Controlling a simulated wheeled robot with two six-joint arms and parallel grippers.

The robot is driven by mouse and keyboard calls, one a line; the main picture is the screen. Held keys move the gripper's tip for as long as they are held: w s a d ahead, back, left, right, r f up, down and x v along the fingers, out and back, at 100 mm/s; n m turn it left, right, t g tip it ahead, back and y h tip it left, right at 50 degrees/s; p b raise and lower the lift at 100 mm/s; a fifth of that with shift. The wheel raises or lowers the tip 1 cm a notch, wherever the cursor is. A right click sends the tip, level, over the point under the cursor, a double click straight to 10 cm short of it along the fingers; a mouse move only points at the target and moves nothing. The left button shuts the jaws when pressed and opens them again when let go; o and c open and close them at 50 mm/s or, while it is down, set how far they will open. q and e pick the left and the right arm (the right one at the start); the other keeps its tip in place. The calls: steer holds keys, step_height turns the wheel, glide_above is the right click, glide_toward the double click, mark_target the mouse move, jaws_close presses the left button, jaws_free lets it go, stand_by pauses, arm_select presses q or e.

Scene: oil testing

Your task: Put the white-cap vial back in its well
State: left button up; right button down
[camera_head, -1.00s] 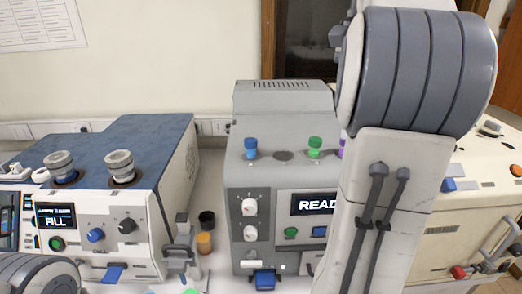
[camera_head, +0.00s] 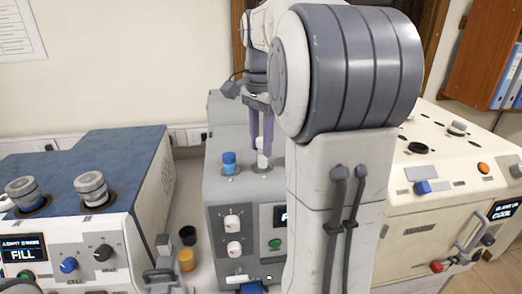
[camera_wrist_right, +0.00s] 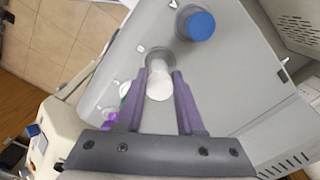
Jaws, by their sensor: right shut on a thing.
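My right gripper (camera_head: 261,138) is above the grey machine (camera_head: 217,188), its two purple fingers pointing down. It is shut on the white-cap vial (camera_head: 263,152), which is upright over the machine's top, right of the blue-cap vial (camera_head: 229,162). The right wrist view shows the white-cap vial (camera_wrist_right: 159,82) between the fingers (camera_wrist_right: 160,76), with a dark well edge just behind it. I cannot tell how deep the vial sits in the well. The blue-cap vial (camera_wrist_right: 200,25) stands apart from the fingers. My left gripper is not in view.
A blue-topped machine (camera_head: 95,150) stands left and a cream machine (camera_head: 430,190) right.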

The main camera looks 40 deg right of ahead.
mark_target(262, 168)
step_height(262, 168, down, 2)
steer(key=shift+s+f, duration=0.1)
steer(key=shift+f, duration=0.35)
steer(key=shift+f, duration=0.2)
steer(key=c, duration=0.5)
jaws_free()
steer(key=shift+r, duration=0.15)
step_height(262, 168, up, 12)
steer(key=shift+r+p, duration=0.1)
steer(key=shift+p, duration=0.25)
